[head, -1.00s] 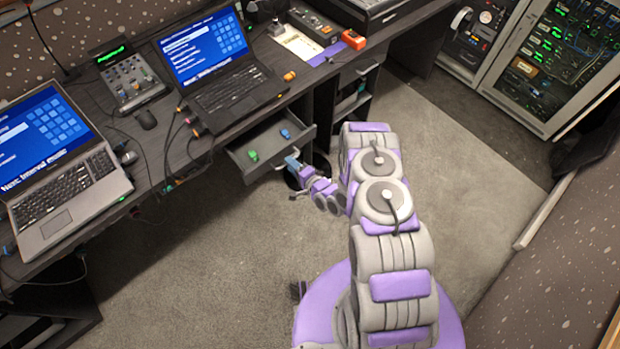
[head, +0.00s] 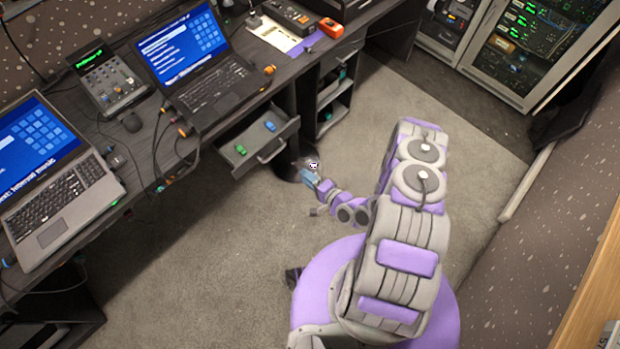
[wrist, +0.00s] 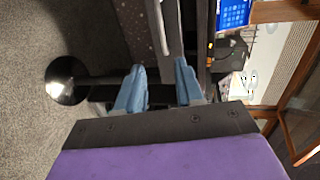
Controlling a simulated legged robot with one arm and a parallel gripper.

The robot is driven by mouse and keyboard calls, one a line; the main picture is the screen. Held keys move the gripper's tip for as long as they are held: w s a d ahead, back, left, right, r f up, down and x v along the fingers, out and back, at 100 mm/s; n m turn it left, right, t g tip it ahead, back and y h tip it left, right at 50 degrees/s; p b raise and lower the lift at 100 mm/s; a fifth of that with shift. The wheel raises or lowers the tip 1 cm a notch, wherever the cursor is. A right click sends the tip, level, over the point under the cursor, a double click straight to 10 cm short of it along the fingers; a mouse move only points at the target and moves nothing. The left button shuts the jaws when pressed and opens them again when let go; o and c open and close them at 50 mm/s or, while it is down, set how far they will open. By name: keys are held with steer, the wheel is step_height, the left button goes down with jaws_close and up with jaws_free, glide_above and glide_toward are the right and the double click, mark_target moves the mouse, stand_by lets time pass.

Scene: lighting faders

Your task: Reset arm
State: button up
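My purple and grey arm (head: 408,215) reaches out over the carpet, bent. My gripper (head: 308,170) is just right of and below the open desk drawer (head: 250,163) in the head view, apart from it. In the wrist view, the two blue fingers of my gripper (wrist: 160,84) are spread apart with nothing held between them. The drawer holds a small green item (head: 241,149) and a small blue item (head: 270,126).
Two laptops, a mixer (head: 107,80) and cables cover the desk on the left. An orange box (head: 331,28) sits at its far end. A glass-fronted rack (head: 520,50) stands at the back right. Carpet (head: 200,270) is clear between desk and arm.

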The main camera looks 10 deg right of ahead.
steer(key=shift+s+d+r, duration=0.1)
steer(key=shift+s+d, duration=0.15)
steer(key=shift+s, duration=0.2)
stand_by(0.4)
steer(key=w+d+r+n+g+h, duration=0.55)
steer(key=w+d+r+n, duration=0.25)
steer(key=d, duration=0.2)
steer(key=s+d+r+n+g+h, duration=0.1)
steer(key=d+r+g+h, duration=0.1)
steer(key=r, duration=0.6)
steer(key=s+d+r+g+h, duration=0.1)
steer(key=s+d+r+h, duration=0.15)
steer(key=r, duration=0.55)
steer(key=s+a+r+g, duration=0.3)
steer(key=s+r, duration=1)
steer(key=r, duration=0.2)
steer(key=s+a+r+n+g, duration=0.1)
steer(key=s+a+r, duration=0.2)
steer(key=s, duration=0.7)
steer(key=s+a+r+n+g+y, duration=0.1)
steer(key=s+a+r, duration=0.3)
steer(key=s, duration=0.5)
steer(key=shift+s+a+r+g, duration=0.2)
steer(key=shift+s+r+g, duration=0.15)
steer(key=shift+g, duration=0.3)
